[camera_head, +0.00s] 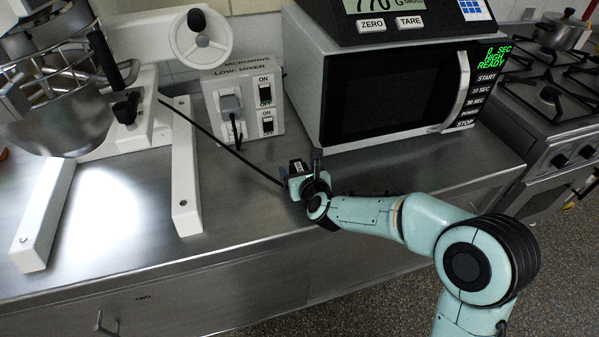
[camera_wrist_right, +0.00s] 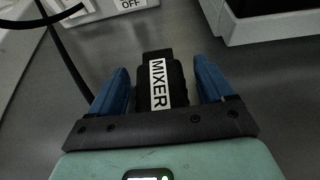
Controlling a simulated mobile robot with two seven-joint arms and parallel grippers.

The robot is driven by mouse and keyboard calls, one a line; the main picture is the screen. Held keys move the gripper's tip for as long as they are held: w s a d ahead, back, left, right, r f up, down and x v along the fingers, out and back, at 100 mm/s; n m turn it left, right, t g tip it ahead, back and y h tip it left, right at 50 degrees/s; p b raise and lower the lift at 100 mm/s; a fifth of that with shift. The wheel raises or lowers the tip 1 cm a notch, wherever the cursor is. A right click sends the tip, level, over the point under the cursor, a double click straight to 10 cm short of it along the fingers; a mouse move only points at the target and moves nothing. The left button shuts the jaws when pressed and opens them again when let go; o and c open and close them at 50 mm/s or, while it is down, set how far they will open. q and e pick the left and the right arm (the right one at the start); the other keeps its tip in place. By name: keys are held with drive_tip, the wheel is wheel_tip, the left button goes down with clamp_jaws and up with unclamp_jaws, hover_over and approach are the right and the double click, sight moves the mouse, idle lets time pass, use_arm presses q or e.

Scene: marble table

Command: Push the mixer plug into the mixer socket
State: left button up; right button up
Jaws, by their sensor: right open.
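The black mixer plug (camera_wrist_right: 158,85), with a white MIXER label, sits between the blue fingers of my right gripper (camera_wrist_right: 160,92). The fingers are open, with a gap on each side of the plug. In the head view the right gripper (camera_head: 299,176) is at the counter's front area, right of and nearer than the white socket box (camera_head: 216,82). A black cord (camera_head: 222,143) runs from the mixer (camera_head: 143,112) to the plug. The box label reads MICROWAVE and LOW: MIXER. A grey plug (camera_head: 230,104) is at the box; the mixer socket cannot be made out. My left gripper is not in view.
The microwave (camera_head: 390,90) stands right of the box, with a scale (camera_head: 415,18) on top. The mixer's white base leg (camera_head: 185,170) is to the left. Bare steel counter (camera_head: 248,190) lies between.

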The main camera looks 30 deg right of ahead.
drive_tip(key=c, duration=1.1)
drive_tip(key=shift+o, duration=0.2)
drive_tip(key=shift+r, duration=0.1)
wheel_tip(320, 180, up, 12)
drive_tip(key=p, duration=0.6)
wheel_tip(320, 180, up, 8)
drive_tip(key=p, duration=0.4)
hover_over(299, 168)
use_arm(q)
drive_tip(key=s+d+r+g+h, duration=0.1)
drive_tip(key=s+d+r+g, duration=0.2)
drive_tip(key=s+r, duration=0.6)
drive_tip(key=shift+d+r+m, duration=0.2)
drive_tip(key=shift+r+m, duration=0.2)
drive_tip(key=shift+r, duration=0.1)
